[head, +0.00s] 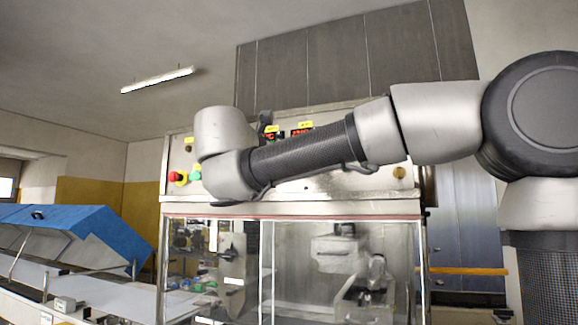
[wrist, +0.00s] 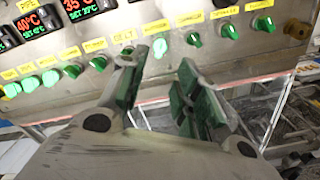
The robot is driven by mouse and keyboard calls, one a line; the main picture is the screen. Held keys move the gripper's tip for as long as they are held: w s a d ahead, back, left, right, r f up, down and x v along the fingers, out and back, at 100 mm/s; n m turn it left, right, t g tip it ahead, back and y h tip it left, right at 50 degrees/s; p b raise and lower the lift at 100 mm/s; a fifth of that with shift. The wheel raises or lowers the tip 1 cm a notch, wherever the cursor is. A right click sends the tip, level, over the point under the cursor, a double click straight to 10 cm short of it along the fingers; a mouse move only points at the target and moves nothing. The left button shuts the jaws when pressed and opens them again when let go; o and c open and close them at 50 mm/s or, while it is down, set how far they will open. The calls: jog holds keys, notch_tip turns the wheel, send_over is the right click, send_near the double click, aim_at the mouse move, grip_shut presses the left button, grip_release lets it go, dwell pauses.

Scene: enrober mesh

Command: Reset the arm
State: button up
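My arm reaches across the head view from the right, in front of the machine's control panel (head: 330,190). In the head view my wrist links hide most of the gripper. In the wrist view my gripper (wrist: 160,68) points at the panel (wrist: 150,20), with its two green-padded fingers apart. Nothing shows between them. The fingertips appear just below a row of green knobs (wrist: 194,40); I cannot tell whether they touch the panel.
Red digital displays (wrist: 78,8) and yellow labels sit on the panel. A red button (head: 175,176) is at its left. Below is a clear-windowed enclosure (head: 300,275). A blue cover (head: 105,230) stands over a conveyor at left.

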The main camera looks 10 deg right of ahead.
jog(key=shift+s+a, duration=0.25)
jog(key=shift+s, duration=0.15)
notch_tip(320, 180, down, 11)
jog(key=w+m+g+y, duration=0.1)
jog(key=m+g+y, duration=0.2)
jog(key=s+d+f+m+g+y, duration=0.2)
jog(key=s+d+f+m+g, duration=0.15)
jog(key=f, duration=0.55)
jog(key=s+d+f+m+g+y, duration=0.25)
jog(key=s+d+f, duration=0.2)
jog(key=f, duration=0.35)
jog(key=s+d+f+m+y, duration=0.1)
jog(key=s+d+f+m, duration=0.5)
jog(key=s+d, duration=0.1)
jog(key=s+d+f+m+g+y, duration=0.1)
jog(key=s+d+f+m, duration=0.4)
jog(key=s, duration=0.5)
jog(key=d+m+y, duration=0.1)
jog(key=d+m, duration=0.1)
jog(key=shift+f+m, duration=0.3)
jog(key=shift+f, duration=0.1)
